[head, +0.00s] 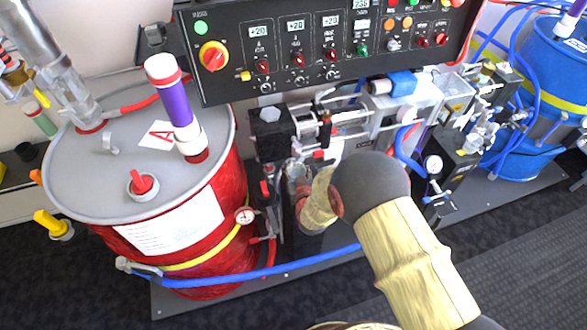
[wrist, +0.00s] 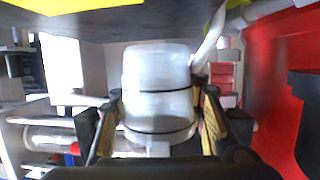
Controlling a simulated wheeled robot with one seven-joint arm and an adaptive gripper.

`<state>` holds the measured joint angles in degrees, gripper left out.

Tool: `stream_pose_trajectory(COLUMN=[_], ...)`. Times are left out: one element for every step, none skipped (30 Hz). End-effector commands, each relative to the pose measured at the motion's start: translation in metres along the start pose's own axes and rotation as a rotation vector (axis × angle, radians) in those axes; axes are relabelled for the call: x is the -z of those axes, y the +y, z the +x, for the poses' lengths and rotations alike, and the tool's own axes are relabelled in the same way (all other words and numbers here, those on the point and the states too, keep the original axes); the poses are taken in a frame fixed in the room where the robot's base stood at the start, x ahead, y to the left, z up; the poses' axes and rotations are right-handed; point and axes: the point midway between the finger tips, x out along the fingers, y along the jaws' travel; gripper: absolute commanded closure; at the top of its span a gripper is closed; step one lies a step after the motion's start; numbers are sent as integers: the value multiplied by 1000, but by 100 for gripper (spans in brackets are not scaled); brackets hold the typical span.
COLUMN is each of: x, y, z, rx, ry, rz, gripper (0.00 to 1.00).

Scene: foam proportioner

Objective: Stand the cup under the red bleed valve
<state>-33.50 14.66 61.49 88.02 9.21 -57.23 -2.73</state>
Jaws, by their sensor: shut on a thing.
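My gripper (head: 306,200) is low in front of the pump unit, just right of the red drum. In the wrist view my gripper (wrist: 157,105) is shut on a translucent whitish cup (wrist: 158,72), with one finger on each side of it. Dark bands cross the cup's side. In the head view my wrist and fingers hide most of the cup. A small red handle (head: 318,155) sits on the pump unit above the gripper; I cannot tell whether it is the bleed valve. Whether the cup touches anything beneath it is hidden.
The red drum (head: 235,190) stands close at the left, with a gauge (head: 244,216) and a blue hose (head: 270,270) in front. A control panel (head: 330,45) overhangs the pumps. Bare base plate (head: 200,300) shows in front.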

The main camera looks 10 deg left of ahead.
Motion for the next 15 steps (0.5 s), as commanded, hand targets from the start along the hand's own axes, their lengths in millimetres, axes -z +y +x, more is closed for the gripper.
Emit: stream_pose_trajectory(x=[1,-4,-11,-14,-15,-14,-14,-13,-12,-12,-12,-12,-13,-14,-15], y=[0,0,0,0,0,0,0,0,0,0,0,0,0,0,0], z=[10,12,12,13,13,13,13,13,13,13,12,12,13,13,13], rx=[0,0,0,0,0,0,0,0,0,0,0,0,0,0,0], ry=[2,-1,-3,-3,-2,-2,-1,-1,-1,-1,-1,-1,-1,0,0], rz=[0,0,-1,0,0,0,0,0,0,0,0,0,0,0,0], gripper=[87,87,87,87,87,90,90,90,90,90,90,90,90,90,90])
